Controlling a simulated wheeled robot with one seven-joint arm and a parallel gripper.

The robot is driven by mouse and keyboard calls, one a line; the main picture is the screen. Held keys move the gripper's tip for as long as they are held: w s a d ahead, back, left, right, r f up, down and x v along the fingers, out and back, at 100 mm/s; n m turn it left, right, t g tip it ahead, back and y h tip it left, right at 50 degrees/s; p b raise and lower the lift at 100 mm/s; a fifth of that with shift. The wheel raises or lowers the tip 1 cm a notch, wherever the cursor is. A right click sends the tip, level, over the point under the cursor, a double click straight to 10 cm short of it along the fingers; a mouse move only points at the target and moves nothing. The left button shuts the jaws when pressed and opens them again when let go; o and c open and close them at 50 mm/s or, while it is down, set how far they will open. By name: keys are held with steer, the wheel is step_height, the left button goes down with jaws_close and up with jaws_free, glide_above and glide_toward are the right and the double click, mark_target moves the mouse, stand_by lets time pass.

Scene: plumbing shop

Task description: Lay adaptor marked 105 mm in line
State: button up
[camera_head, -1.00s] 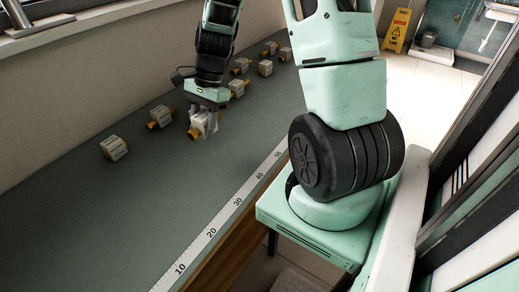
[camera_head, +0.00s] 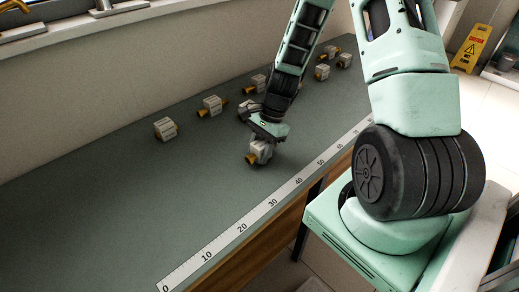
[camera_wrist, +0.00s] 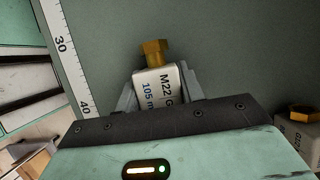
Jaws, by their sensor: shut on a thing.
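My gripper (camera_head: 262,150) is shut on a white adaptor (camera_head: 260,152) with a brass end. In the wrist view the held adaptor (camera_wrist: 158,86) reads "M22 G" and "105 m", with its hex brass end (camera_wrist: 153,52) pointing away from my gripper. The jaws hold it from both sides, over the grey-green bench top (camera_head: 150,200). I cannot tell whether it touches the surface. A ruler strip (camera_head: 240,228) runs along the bench's front edge; in the wrist view the ruler (camera_wrist: 65,55) shows 30 and 40.
Other white-and-brass adaptors stand on the bench: one at the left (camera_head: 166,129), one nearer my arm (camera_head: 212,106), and several farther back (camera_head: 322,71). Another adaptor (camera_wrist: 300,135) sits at the wrist view's right. The bench's left and front middle are clear. A wall bounds the back.

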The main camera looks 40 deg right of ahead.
steer(key=o, duration=1.1)
steer(key=shift+f, duration=0.15)
steer(key=shift+c, duration=0.2)
steer(key=v, duration=1.2)
steer(key=s+a+r+n+g+h, duration=0.1)
steer(key=s+a+r+n, duration=0.2)
steer(key=a+n, duration=0.5)
steer(key=s+a+r+n+h, duration=0.25)
steer(key=a+n, duration=0.25)
steer(key=a, duration=0.5)
steer(key=s+a+r+n+t, duration=0.1)
steer(key=s+a+r+n, duration=0.1)
steer(key=s+a+n, duration=0.7)
steer(key=shift+s+n+b, duration=0.45)
steer(key=shift+s+n, duration=1.25)
